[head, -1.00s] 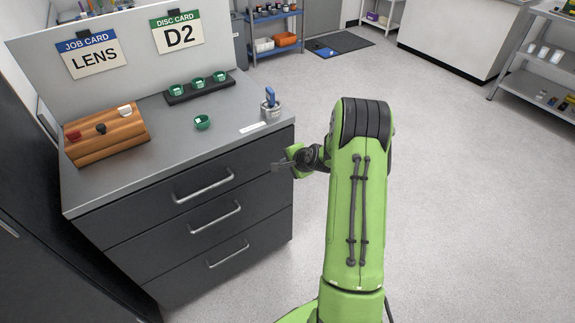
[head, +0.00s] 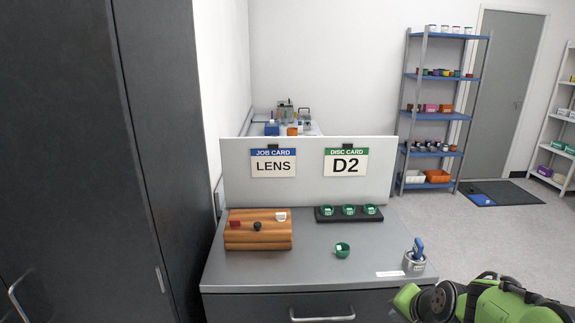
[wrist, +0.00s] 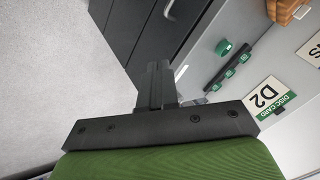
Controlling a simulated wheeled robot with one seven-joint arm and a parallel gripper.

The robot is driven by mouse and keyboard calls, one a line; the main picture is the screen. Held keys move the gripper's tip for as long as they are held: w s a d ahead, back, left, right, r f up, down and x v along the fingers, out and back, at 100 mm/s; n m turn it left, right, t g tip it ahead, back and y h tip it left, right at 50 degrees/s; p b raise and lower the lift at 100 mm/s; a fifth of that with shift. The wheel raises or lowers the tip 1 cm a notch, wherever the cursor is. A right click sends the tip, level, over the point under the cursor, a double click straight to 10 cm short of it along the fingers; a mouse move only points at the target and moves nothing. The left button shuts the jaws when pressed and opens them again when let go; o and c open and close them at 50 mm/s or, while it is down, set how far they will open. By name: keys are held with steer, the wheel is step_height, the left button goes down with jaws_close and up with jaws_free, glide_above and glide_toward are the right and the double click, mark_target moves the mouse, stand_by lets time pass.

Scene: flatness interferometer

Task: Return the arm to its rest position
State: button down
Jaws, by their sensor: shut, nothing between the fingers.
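My green arm shows at the lower right of the head view, in front of the cabinet's right end; its fingertips are out of that view. In the wrist view my gripper (wrist: 157,85) has its dark fingers together with nothing between them, apart from the cabinet. A metal pot (head: 414,262) with a blue-handled tool stands at the right end.
A panel (head: 310,185) with a LENS job card (head: 273,163) and a D2 disc card (head: 346,162) stands behind the cabinet top. A tall dark cabinet (head: 100,160) fills the left. A shelf unit (head: 435,110) stands farther back. The floor (head: 480,225) at right is open.

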steer(key=s+a+r+n+p, duration=0.1)
steer(key=s+a+r+n, duration=0.2)
steer(key=s, duration=0.4)
steer(key=s+a+r+n+g+p, duration=0.1)
steer(key=s+a+r+n, duration=0.2)
steer(key=s+r, duration=0.2)
steer(key=s+a+r+n+p, duration=0.1)
steer(key=s+a+r+n, duration=0.2)
steer(key=s, duration=0.7)
steer(key=shift+s+a+r+n+g+h, duration=0.2)
steer(key=shift+a+r+n+g+h, duration=0.1)
steer(key=shift+r+h, duration=0.15)
